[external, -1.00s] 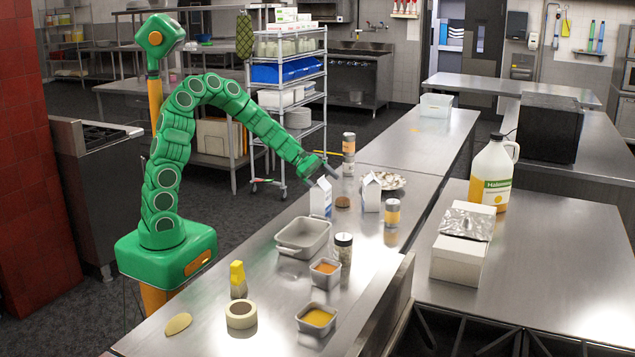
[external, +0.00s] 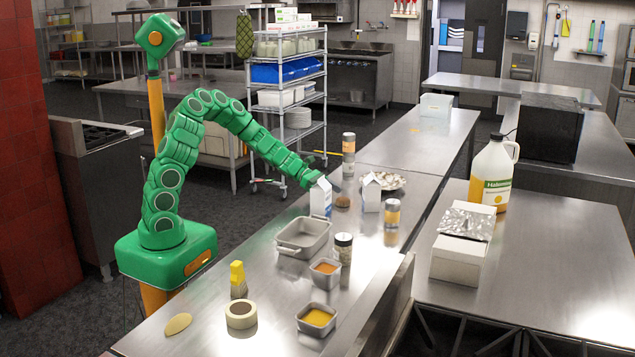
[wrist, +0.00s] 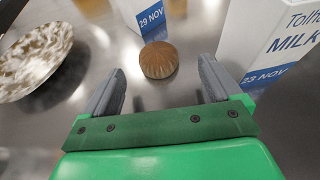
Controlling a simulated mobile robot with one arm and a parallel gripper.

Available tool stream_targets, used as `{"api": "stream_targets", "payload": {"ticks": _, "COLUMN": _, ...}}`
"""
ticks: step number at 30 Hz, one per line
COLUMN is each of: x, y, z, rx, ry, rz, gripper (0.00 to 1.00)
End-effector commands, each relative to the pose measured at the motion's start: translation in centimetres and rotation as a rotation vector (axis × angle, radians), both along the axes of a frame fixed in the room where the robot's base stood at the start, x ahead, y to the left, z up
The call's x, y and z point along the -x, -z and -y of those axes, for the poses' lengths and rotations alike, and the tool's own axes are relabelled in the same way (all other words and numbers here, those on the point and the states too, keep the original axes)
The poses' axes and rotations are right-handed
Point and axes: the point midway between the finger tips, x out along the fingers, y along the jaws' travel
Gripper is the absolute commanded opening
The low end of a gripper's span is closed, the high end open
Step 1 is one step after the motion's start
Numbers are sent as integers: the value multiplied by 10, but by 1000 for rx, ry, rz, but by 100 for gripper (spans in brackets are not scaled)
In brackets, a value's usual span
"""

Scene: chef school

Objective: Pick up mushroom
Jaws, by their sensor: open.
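The mushroom is a small brown, ribbed, rounded cap (wrist: 159,60) on the steel counter in the wrist view. In the external view the mushroom (external: 342,201) sits between two milk cartons. My gripper (wrist: 157,76) is open, with its two grey fingers spread. The mushroom lies just beyond the fingertips, roughly centred between them, with nothing held. In the external view my gripper (external: 328,187) is low over the counter, partly hidden behind the left carton.
One milk carton (wrist: 280,40) stands close to the right finger; another carton (wrist: 142,15) stands just behind the mushroom. A patterned plate (wrist: 32,60) is at left. In the external view, a jar (external: 392,214) and a grey tray (external: 303,238) share the counter (external: 270,285).

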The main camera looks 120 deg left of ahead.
Motion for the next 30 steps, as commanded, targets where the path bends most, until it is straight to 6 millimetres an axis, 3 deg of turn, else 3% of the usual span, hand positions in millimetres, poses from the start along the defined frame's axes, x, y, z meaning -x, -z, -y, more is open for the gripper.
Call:
{"api": "stream_targets", "payload": {"ticks": 13, "x": -40, "y": 13, "z": 0, "rx": 0, "ry": 2, "rz": -1, "gripper": 92}}
{"api": "stream_targets", "payload": {"ticks": 25, "x": -46, "y": 15, "z": 0, "rx": 0, "ry": -1, "rz": -1, "gripper": 92}}
{"api": "stream_targets", "payload": {"ticks": 30, "x": -46, "y": 15, "z": 0, "rx": -1, "ry": -1, "rz": -1, "gripper": 65}}
